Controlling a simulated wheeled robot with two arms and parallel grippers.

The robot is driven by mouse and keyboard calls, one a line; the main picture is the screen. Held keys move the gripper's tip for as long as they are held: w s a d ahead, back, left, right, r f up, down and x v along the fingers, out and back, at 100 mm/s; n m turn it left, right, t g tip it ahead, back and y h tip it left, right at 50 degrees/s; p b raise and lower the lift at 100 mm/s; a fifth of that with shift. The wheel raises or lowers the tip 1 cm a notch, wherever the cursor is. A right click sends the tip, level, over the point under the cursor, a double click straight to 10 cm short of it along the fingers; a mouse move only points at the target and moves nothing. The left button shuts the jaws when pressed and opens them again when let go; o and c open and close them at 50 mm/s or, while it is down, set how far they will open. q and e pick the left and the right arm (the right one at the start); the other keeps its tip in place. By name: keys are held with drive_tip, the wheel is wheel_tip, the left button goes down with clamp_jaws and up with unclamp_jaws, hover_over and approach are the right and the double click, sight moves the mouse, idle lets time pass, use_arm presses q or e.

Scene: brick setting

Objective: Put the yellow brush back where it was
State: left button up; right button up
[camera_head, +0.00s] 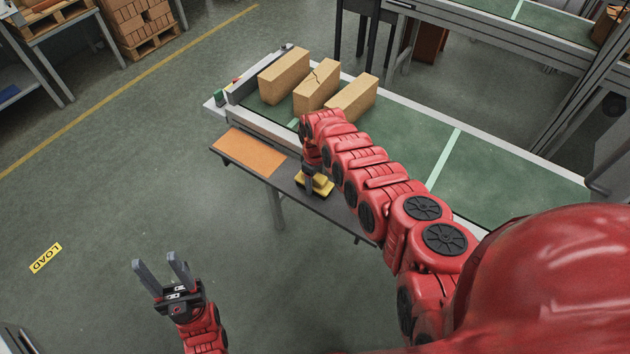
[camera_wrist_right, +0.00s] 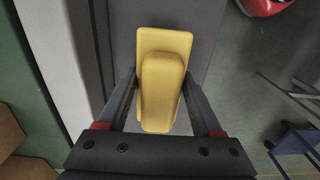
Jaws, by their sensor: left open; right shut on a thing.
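The yellow brush (camera_head: 319,184) is at the dark side shelf along the near edge of the conveyor. In the right wrist view the brush (camera_wrist_right: 163,80) sits between the two fingers of my right gripper (camera_wrist_right: 163,100), which is shut on its raised grip. I cannot tell whether the brush touches the shelf. In the head view my right gripper (camera_head: 310,180) points down at the brush, and my arm hides part of the shelf behind it. My left gripper (camera_head: 161,272) is open and empty above the floor, well away from the shelf.
An orange mat (camera_head: 248,152) lies on the left part of the dark shelf (camera_head: 345,211). Several tan bricks, one cracked (camera_head: 316,87), stand on the green conveyor (camera_head: 420,150) behind. A yellow LOAD sign (camera_head: 45,258) marks the open floor at left.

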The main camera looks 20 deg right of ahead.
drive_tip(key=o, duration=1.5)
drive_tip(key=shift+c, duration=0.2)
